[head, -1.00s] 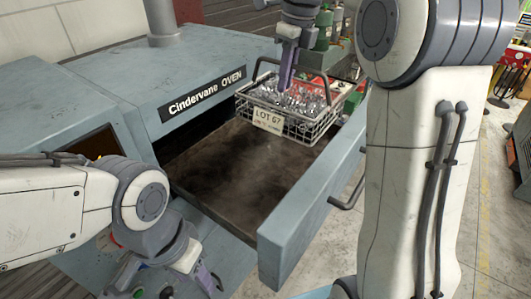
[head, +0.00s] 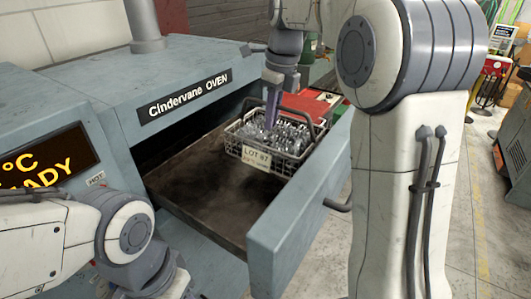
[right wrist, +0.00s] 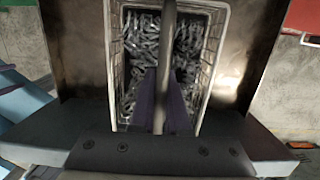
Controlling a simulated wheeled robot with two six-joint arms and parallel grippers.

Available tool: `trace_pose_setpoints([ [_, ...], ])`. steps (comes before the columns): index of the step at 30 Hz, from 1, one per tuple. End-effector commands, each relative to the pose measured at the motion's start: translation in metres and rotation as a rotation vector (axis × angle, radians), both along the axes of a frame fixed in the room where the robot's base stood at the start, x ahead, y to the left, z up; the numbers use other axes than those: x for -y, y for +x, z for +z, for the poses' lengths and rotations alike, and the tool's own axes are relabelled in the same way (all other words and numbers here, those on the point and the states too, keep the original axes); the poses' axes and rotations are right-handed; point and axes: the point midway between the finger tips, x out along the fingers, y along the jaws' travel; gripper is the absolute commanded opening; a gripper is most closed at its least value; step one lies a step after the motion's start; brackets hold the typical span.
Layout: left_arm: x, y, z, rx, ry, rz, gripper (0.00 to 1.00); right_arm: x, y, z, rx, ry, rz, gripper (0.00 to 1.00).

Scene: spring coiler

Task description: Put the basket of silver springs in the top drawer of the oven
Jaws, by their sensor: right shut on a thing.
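The wire basket (head: 257,160) of silver springs has a lot label on its front and a dark arched handle. It is inside the open top drawer (head: 290,215) of the grey-blue Cindervane oven (head: 180,62), at the end away from me. It looks upright; I cannot tell whether its bottom touches the drawer floor. My right gripper (head: 271,118) comes down from above and is shut on the handle. The right wrist view shows the springs and basket rim (right wrist: 115,60) below the gripper (right wrist: 161,90). My left arm is at lower left, its fingers outside the frame.
The drawer floor (head: 200,195) on the near side of the basket is bare. A lit oven display (head: 45,160) reads READY. A drawer pull (head: 337,205) sticks out from the drawer front. Red and green equipment (head: 318,102) stands behind the drawer.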

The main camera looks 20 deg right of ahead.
Motion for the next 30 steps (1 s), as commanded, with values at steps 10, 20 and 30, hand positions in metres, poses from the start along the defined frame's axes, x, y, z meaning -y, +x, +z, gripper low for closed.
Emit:
trace_pose_setpoints([
  [10, 0.0, 0.0, 0.003, 0.0, 0.0, 0.0, 0.5, -0.001, 0.0, -0.039, 0.001, 0.001, 0.001, 0.0],
  [20, 0.0, 0.0, 0.005, 0.0, 0.0, 0.0, 0.5, -0.001, 0.001, -0.067, 0.005, 0.0, 0.001, 0.0],
  [30, 0.0, 0.0, 0.005, 0.0, 0.0, 0.0, 0.5, -0.001, 0.0, -0.069, 0.001, 0.001, 0.001, 0.43],
])
